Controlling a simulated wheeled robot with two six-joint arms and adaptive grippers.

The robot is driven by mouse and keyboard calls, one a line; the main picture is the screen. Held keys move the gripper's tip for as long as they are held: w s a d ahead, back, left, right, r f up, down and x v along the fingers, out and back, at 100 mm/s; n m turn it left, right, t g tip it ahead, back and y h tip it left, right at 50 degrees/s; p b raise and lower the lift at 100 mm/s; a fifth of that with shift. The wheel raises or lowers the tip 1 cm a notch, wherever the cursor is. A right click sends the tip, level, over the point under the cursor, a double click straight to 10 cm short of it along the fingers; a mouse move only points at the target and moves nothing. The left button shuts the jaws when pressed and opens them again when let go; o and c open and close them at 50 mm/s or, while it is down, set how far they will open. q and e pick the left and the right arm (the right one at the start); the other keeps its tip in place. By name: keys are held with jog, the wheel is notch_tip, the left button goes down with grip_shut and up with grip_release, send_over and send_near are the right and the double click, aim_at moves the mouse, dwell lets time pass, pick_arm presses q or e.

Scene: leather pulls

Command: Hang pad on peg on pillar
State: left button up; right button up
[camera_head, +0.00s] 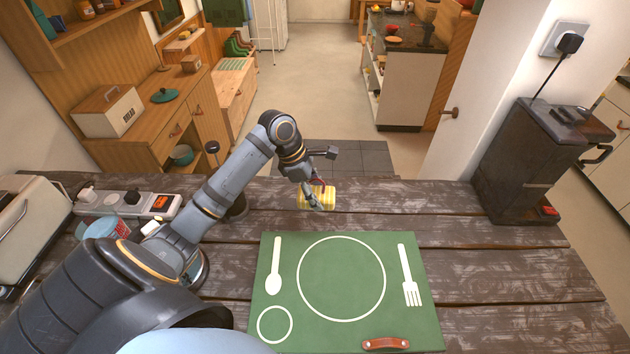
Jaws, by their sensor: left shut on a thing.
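The pad (316,198) is yellow with pale stripes and has a dark red loop at its top. My left gripper (318,190) is shut on it, above the far part of the wooden table, and partly hides it. I cannot tell whether the pad touches the tabletop. The peg (451,113) is a small brown knob sticking out from the left side of the white pillar (490,85). It is bare, to the right of and farther back than my left gripper. My right gripper is not in view.
A green placemat (405,325) with a leather strap (386,344) lies on the table (510,290). A black appliance (535,150) stands by the pillar. A power strip (150,207), a cup (105,232) and a toaster (30,225) are at left.

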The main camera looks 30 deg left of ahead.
pick_arm(q)
jog(key=shift+s+d+r, duration=0.2)
jog(key=shift+s, duration=0.2)
jog(key=shift+s+d+r, duration=0.15)
jog(key=shift+s+d, duration=0.05)
jog(key=shift+s, duration=0.15)
jog(key=shift+s+d+r, duration=0.1)
jog(key=shift+s, duration=0.05)
jog(key=w+a+f, duration=0.2)
jog(key=w, duration=0.1)
jog(key=w+a+f, duration=0.3)
jog(key=w, duration=0.1)
jog(key=w+a+f, duration=0.2)
jog(key=w+f, duration=0.1)
jog(key=shift+w+a, duration=0.15)
jog(key=shift+w, duration=0.2)
jog(key=shift+w+a+f+b, duration=0.15)
jog(key=shift+f+b, duration=0.3)
jog(key=shift+b, duration=0.05)
jog(key=shift+w+a+f+b, duration=0.1)
jog(key=shift+f+b, duration=0.3)
jog(key=shift+b, duration=0.1)
jog(key=shift+w+a+b, duration=0.1)
jog(key=shift+b, duration=0.25)
jog(key=shift+w+a, duration=0.1)
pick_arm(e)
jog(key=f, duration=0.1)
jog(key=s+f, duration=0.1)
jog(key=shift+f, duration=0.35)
